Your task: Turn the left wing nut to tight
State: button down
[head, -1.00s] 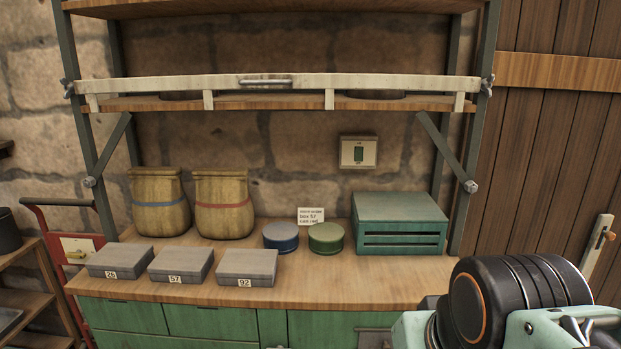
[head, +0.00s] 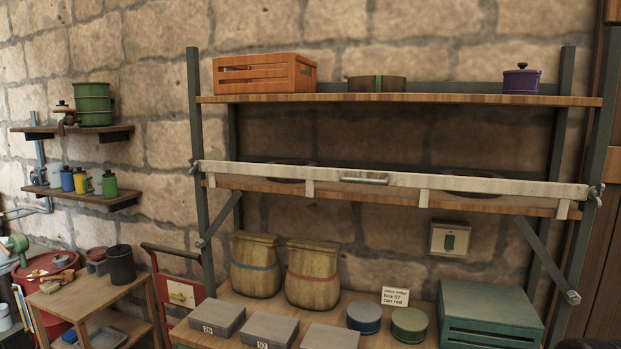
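The left wing nut (head: 194,166) is a small grey metal piece at the left end of the pale retaining bar (head: 400,178), against the shelf's left post. It is small in the picture, and I cannot tell from its wings how tight it is. The right wing nut (head: 597,194) sits at the bar's other end, by the right post. The bar spans the front of the middle shelf and has a handle (head: 364,180) at its middle.
The counter below holds two sacks (head: 256,264), grey numbered boxes (head: 217,317), two round tins (head: 364,317) and a green crate (head: 490,312). A small wooden table (head: 85,295) and a red hand truck (head: 185,293) stand at left. Small wall shelves (head: 85,192) hang left of the rack.

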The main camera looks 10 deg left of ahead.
aim_at(194, 164)
jog(key=u, duration=1.35)
jog(key=i+j, duration=1.05)
jog(key=j+u, duration=0.05)
